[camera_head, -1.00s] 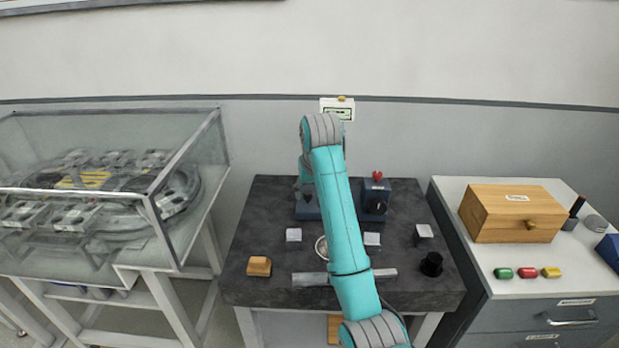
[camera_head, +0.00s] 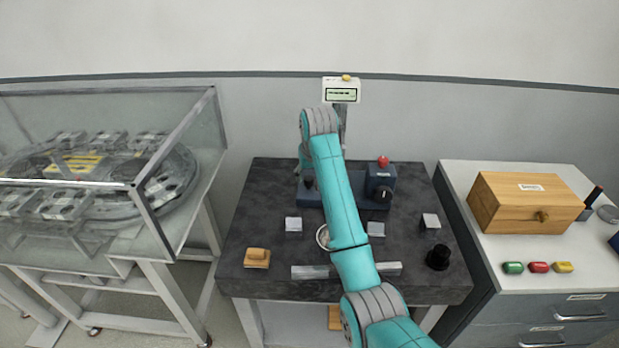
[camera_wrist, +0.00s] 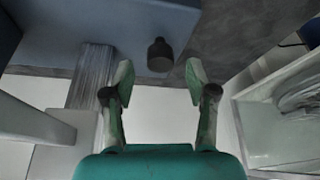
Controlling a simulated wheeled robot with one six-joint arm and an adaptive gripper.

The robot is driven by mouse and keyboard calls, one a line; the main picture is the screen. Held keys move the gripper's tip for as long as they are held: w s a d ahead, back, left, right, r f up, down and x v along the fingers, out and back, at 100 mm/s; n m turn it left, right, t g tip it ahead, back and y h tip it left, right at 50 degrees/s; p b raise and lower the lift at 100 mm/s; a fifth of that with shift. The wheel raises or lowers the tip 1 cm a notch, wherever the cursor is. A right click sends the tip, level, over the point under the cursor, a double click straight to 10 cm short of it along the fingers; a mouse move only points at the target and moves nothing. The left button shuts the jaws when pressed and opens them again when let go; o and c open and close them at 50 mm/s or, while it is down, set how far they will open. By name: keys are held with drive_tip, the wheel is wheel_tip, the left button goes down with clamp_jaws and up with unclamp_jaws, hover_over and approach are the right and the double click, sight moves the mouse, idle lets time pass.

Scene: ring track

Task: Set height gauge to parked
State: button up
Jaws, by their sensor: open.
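The height gauge has a blue base (camera_head: 345,205) at the back of the dark table, a pale display head (camera_head: 341,91) on a grey column, a red knob (camera_head: 383,160) and a black dial (camera_head: 383,194). My arm hides much of its middle. In the wrist view, my gripper (camera_wrist: 160,84) is open and empty. A small dark knob-like part (camera_wrist: 160,55) shows just beyond and between the fingertips, apart from them, with a blue surface (camera_wrist: 120,25) behind it. In the head view my gripper is mostly hidden behind my arm.
The dark table (camera_head: 270,200) holds a wooden block (camera_head: 257,258), several small pale blocks, a metal bar (camera_head: 310,272) and a black cylinder (camera_head: 438,258). A glass case (camera_head: 175,130) stands left. A cabinet with a wooden box (camera_head: 525,203) stands right.

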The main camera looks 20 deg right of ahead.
drive_tip(key=shift+x, duration=1.2)
clamp_jaws()
